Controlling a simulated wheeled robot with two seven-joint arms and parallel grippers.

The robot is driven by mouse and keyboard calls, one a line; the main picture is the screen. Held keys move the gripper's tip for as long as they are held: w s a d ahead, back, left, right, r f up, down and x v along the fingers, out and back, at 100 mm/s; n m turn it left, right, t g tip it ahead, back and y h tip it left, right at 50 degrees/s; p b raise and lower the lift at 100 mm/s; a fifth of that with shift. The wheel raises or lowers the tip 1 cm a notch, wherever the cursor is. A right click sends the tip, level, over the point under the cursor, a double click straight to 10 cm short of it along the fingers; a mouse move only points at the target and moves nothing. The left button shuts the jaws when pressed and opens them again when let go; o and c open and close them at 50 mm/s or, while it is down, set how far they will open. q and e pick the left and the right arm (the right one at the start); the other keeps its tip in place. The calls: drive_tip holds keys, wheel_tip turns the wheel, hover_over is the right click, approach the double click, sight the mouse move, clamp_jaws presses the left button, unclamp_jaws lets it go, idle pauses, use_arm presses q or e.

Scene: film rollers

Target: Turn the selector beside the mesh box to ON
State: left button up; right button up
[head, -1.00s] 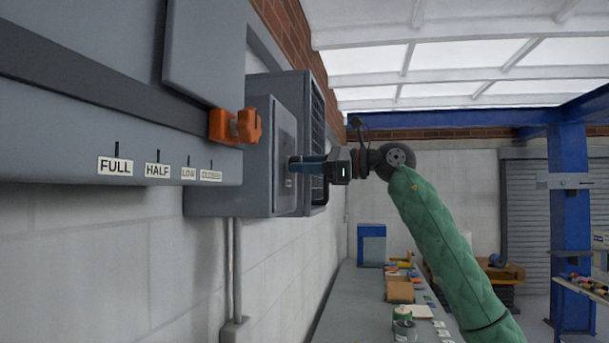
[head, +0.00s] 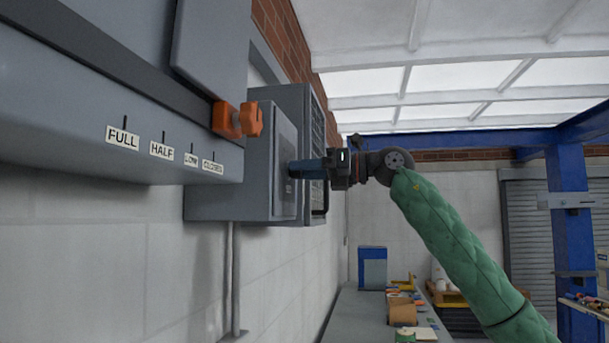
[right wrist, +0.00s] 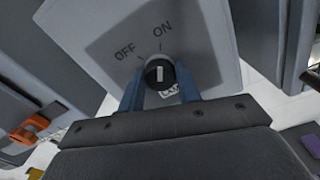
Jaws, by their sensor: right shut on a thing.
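The selector (right wrist: 160,74) is a round black knob with a white mark, on a grey panel (right wrist: 200,45) lettered OFF and ON. In the right wrist view its white mark stands nearly upright, roughly in line with the ON tick above it. My right gripper (right wrist: 159,84) has its blue fingers on both sides of the knob and is shut on it. In the head view the right gripper (head: 294,168) reaches the panel's face from the right, and its fingers hide the knob. The mesh box (head: 317,140) is just behind the panel. My left gripper is not in view.
A conduit (head: 233,280) runs down the wall below. A bench (head: 350,315) with small items stands beyond. Space right of the panel is open.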

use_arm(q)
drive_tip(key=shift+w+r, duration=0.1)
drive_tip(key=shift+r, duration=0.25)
use_arm(e)
drive_tip(key=shift+r, duration=0.2)
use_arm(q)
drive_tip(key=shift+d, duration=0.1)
use_arm(e)
drive_tip(key=shift+d, duration=0.1)
drive_tip(key=o, duration=0.7)
drive_tip(key=shift+o, duration=1.3)
drive_tip(key=shift+f, duration=0.1)
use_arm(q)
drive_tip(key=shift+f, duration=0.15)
